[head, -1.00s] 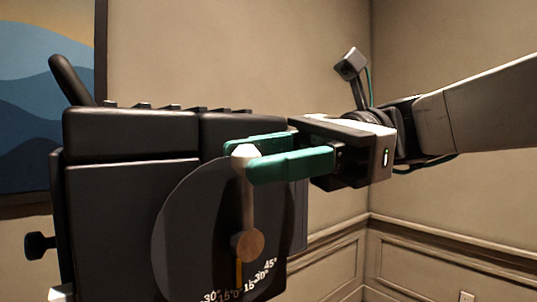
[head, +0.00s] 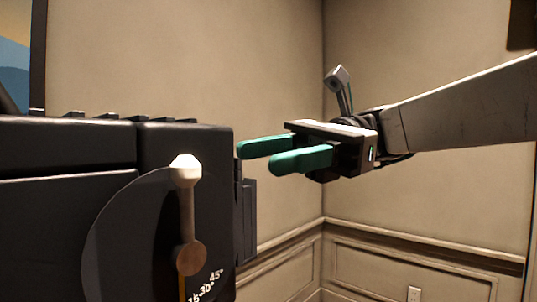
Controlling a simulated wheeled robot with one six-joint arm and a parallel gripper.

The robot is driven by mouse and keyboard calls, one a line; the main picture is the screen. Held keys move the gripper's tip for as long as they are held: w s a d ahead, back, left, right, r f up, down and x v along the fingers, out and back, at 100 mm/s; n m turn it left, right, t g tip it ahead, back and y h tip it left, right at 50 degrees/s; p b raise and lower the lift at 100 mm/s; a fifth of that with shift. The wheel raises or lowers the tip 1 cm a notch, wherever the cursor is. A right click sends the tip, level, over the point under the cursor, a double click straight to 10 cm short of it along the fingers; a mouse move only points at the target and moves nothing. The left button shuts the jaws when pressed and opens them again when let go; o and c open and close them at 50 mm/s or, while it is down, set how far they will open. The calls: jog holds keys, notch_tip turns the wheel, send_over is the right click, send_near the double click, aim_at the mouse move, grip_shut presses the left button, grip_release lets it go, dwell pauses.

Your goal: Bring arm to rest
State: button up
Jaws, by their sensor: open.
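My gripper (head: 256,156) is in the head view, right of the black machine (head: 66,148). Its two green fingers point left, stand apart and hold nothing. A lever with a pale knob (head: 186,169) stands about upright on a round dark dial plate (head: 130,232) on the machine's face. The lever turns on a brown hub (head: 191,259). Angle marks, 30° and 45° among them, show at the lower right of the plate. The fingers are clear of the knob, a little higher and to its right. My arm reaches in from the right edge.
Beige walls meet in a corner (head: 323,120) behind my gripper, with panelled wainscot (head: 420,265) below. Part of a framed blue picture (head: 14,70) shows at the upper left. The space below my gripper looks clear.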

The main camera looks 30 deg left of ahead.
dwell(0.3)
jog(key=w+d+f+n+t, duration=0.15)
jog(key=d+f+t, duration=0.3)
jog(key=f, duration=0.45)
jog(key=w+d+f+n+t, duration=0.1)
jog(key=w+d+f+t, duration=0.1)
jog(key=d+f+t, duration=0.5)
jog(key=s+d+f+t+h, duration=0.1)
jog(key=d+f, duration=0.4)
jog(key=d, duration=0.6)
jog(key=s+d+f+t+h, duration=0.2)
jog(key=d+f+h, duration=0.1)
jog(key=d, duration=0.7)
jog(key=s+d+f+t+h, duration=0.2)
jog(key=d+f, duration=0.4)
jog(key=d, duration=0.5)
jog(key=shift+d+f, duration=0.3)
jog(key=shift+f, duration=0.05)
